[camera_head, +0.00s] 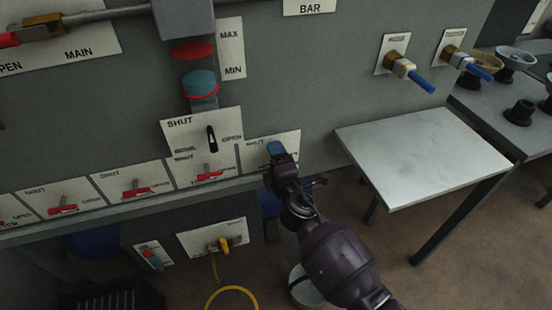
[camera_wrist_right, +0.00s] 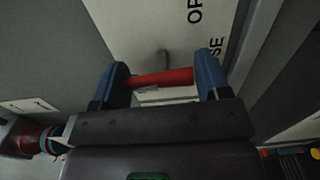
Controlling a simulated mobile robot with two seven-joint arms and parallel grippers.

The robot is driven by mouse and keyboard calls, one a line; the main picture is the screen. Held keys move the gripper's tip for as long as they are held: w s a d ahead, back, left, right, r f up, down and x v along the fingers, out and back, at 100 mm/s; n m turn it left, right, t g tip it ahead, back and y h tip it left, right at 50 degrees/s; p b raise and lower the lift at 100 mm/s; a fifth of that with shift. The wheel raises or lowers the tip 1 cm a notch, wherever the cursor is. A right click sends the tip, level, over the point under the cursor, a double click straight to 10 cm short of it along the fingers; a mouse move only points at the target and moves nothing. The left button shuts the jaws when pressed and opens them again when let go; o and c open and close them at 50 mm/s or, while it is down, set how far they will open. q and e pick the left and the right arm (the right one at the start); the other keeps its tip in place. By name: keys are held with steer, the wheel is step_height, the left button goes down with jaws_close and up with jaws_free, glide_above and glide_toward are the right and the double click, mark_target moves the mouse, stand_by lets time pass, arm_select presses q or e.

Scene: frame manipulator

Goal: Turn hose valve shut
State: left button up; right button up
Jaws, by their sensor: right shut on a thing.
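The hose valve has a red handle (camera_wrist_right: 165,78), seen in the right wrist view against a white label plate (camera_wrist_right: 205,25) with letters reading "OP" and "SE". My right gripper (camera_wrist_right: 163,84) has a blue finger at each end of the handle and is shut on it. In the head view the right gripper (camera_head: 277,150) is at the rightmost plate (camera_head: 291,139) of the lower row on the grey panel. There the gripper hides the handle and part of the lettering, so its angle against the marks cannot be read. My left gripper is not in view.
Red-handled valves (camera_head: 138,191) line the row to the left. A black switch (camera_head: 211,138) sits above, and a yellow valve (camera_head: 224,244) below. A small metal table (camera_head: 425,150) stands to the right, under two blue-handled taps (camera_head: 410,75). A yellow hose loop (camera_head: 232,291) lies low.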

steer(key=o, duration=0.9)
steer(key=shift+s, duration=0.15)
steer(key=shift+s+d, duration=0.15)
steer(key=shift+s, duration=0.1)
steer(key=p+v, duration=0.1)
steer(key=v, duration=0.9)
